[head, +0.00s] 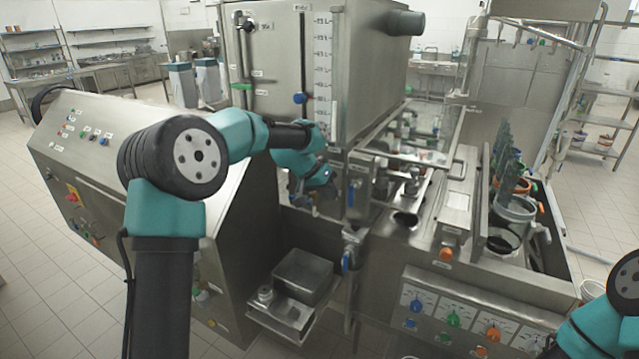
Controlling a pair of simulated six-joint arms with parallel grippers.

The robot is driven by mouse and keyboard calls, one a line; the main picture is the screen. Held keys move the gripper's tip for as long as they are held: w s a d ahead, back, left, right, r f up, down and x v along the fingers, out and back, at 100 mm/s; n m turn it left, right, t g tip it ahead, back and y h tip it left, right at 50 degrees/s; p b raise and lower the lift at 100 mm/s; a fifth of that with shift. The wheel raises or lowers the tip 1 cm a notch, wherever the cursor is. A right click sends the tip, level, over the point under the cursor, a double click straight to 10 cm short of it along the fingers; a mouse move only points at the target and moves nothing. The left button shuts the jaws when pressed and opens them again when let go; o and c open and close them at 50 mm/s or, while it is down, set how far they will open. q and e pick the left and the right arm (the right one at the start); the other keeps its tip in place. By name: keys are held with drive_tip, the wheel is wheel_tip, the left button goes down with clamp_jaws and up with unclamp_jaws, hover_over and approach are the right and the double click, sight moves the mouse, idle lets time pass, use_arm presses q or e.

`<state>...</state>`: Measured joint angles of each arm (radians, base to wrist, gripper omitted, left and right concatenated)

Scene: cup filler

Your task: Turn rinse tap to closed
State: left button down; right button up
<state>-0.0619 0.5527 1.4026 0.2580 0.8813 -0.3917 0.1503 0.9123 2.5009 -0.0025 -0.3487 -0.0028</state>
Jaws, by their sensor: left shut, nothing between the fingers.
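My left gripper (303,200) is shut and empty, in front of the steel panel below the big tank. Its fingertips are small and partly hidden by my own wrist. A blue lever (352,192) hangs upright on the panel, a little to the right of the gripper. I cannot read a label that tells which is the rinse tap. Of my right arm, only a part shows at the lower right corner; its gripper is out of view.
The steel tank (350,70) with a level scale stands above the gripper. A sloped control cabinet (100,125) is at the left. A panel of coloured knobs (465,312) is at the lower right.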

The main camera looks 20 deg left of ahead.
sight(351, 196)
use_arm(q)
drive_tip(key=shift+s+d+r, duration=0.1)
drive_tip(key=shift+s+d, duration=0.1)
drive_tip(key=shift+d, duration=0.65)
drive_tip(key=shift+s+d+r, duration=0.1)
drive_tip(key=shift+s+d, duration=0.05)
drive_tip(key=shift+d, duration=0.65)
